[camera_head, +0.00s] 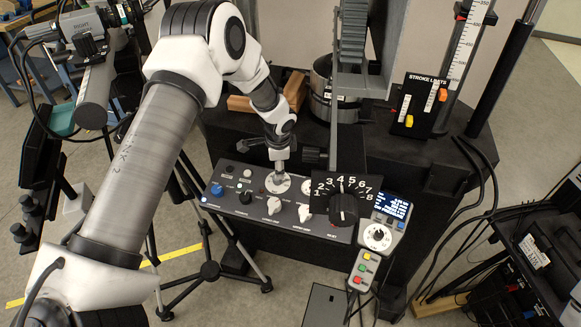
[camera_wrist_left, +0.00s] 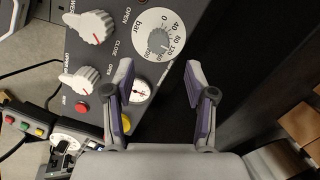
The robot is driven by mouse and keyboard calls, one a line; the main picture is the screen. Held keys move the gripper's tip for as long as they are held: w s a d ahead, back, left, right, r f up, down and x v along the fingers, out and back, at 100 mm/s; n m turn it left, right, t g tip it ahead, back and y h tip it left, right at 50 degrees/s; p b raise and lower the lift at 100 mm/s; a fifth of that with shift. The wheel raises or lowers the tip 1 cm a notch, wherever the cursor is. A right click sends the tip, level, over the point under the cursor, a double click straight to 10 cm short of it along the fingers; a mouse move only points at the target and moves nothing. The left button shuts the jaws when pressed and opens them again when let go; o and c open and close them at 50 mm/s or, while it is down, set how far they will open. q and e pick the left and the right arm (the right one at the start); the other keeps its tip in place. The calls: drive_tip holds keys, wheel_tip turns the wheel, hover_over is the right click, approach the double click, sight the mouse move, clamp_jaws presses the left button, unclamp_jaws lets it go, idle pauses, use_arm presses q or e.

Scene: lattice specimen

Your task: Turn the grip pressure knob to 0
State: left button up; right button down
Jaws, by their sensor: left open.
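The control panel (camera_head: 290,215) is grey and carries several knobs. In the left wrist view a white round dial (camera_wrist_left: 142,29) is marked "bar", with a scale that includes 0, 40, 80 and 320. A grey knob (camera_wrist_left: 160,42) sits at its centre; I cannot tell exactly where its pointer stands. My left gripper (camera_head: 278,173) is over the panel's upper part, in front of a white dial (camera_head: 278,185). In the wrist view the gripper (camera_wrist_left: 160,97) is open and empty, its purple-lined fingers apart and the dial beyond them. My right gripper is not in view.
White knobs (camera_wrist_left: 90,27) and a small white gauge (camera_wrist_left: 141,90) are near the dial. A black plate numbered 1 to 8 with a black knob (camera_head: 344,209) stands over the panel's right side. A handheld control (camera_head: 377,237) with a screen is right of it.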

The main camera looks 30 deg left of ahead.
use_arm(q)
drive_tip(key=x, duration=0.1)
drive_tip(key=p+x, duration=0.1)
drive_tip(key=x, duration=0.2)
drive_tip(key=shift+s+a+f, duration=0.1)
drive_tip(key=shift+s+a, duration=0.05)
drive_tip(key=shift+s, duration=0.25)
drive_tip(key=x, duration=0.3)
drive_tip(key=shift+w+p, duration=0.25)
drive_tip(key=shift+p, duration=0.05)
drive_tip(key=shift+w+f, duration=0.15)
drive_tip(key=shift+s+r, duration=0.2)
drive_tip(key=c, duration=0.5)
clamp_jaws()
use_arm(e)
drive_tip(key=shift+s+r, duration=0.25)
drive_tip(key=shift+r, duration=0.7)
